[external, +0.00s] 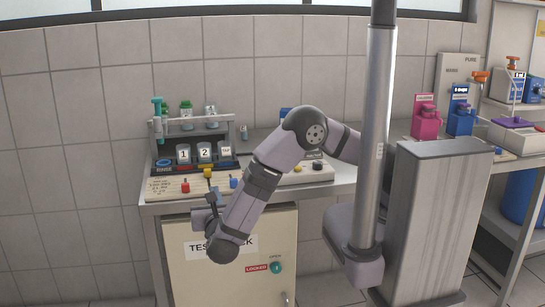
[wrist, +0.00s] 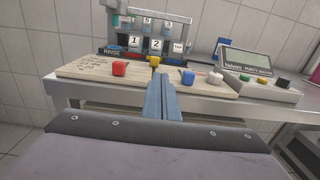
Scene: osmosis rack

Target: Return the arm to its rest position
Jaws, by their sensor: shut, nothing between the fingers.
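My gripper (wrist: 160,98) is shut with nothing between its fingers. In the wrist view its blue-grey fingers point toward the wooden board at the front of the bench. In the external view my gripper (external: 211,200) is in front of the board, near the bench's front edge, with the arm bent down to the left. Part of it is hidden behind my wrist there. Its fingertips overlap the board in the picture; I cannot tell whether they touch it.
The wooden board (wrist: 85,70) carries a red block (wrist: 119,68), a yellow one (wrist: 154,60), a blue one (wrist: 188,77) and a white knob (wrist: 215,78). Behind stands a rack (external: 233,130) with numbered cups. A console (wrist: 262,86) is at right. Open floor lies before the cabinet (external: 190,275).

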